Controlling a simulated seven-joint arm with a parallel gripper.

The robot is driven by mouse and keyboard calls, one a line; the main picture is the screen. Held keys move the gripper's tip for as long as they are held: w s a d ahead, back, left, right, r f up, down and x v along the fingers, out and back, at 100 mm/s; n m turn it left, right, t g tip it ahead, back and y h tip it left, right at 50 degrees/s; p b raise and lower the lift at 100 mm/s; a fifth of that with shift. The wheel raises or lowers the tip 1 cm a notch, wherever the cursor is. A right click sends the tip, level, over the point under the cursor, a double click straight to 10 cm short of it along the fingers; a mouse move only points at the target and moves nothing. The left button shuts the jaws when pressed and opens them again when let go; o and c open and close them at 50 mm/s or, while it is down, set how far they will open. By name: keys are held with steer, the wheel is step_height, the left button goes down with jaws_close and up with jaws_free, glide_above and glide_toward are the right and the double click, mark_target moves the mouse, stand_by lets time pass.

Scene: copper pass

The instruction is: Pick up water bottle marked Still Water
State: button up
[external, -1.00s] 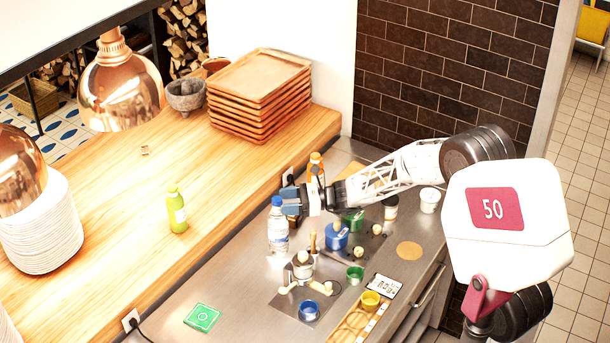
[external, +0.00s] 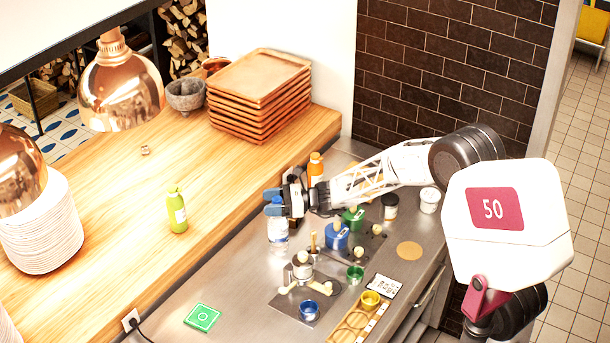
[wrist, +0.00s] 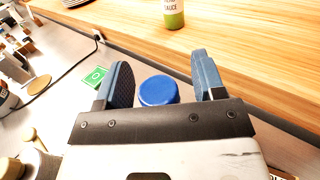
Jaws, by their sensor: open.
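The water bottle (external: 278,236) is clear with a blue cap and stands upright on the steel counter, against the wooden ledge. Its label is too small to read. My gripper (external: 271,202) is at the bottle's top in the external view and covers part of the neck and cap. In the wrist view my gripper (wrist: 158,85) is open, with its blue fingers on either side of the blue cap (wrist: 158,91). There are gaps between the cap and both fingers. The lower bottle is hidden there.
A green sauce bottle (external: 177,210) stands on the wooden counter (external: 120,240). An orange bottle (external: 315,169) stands behind my gripper. A blue pot (external: 337,238) and a small grinder (external: 302,268) are right of the water bottle. The steel counter around the green card (external: 202,318) is mostly clear.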

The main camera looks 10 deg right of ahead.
steer(key=shift+c, duration=0.2)
jaws_close()
steer(key=shift+r, duration=0.15)
stand_by(0.3)
step_height(320, 180, up, 10)
stand_by(0.7)
stand_by(0.5)
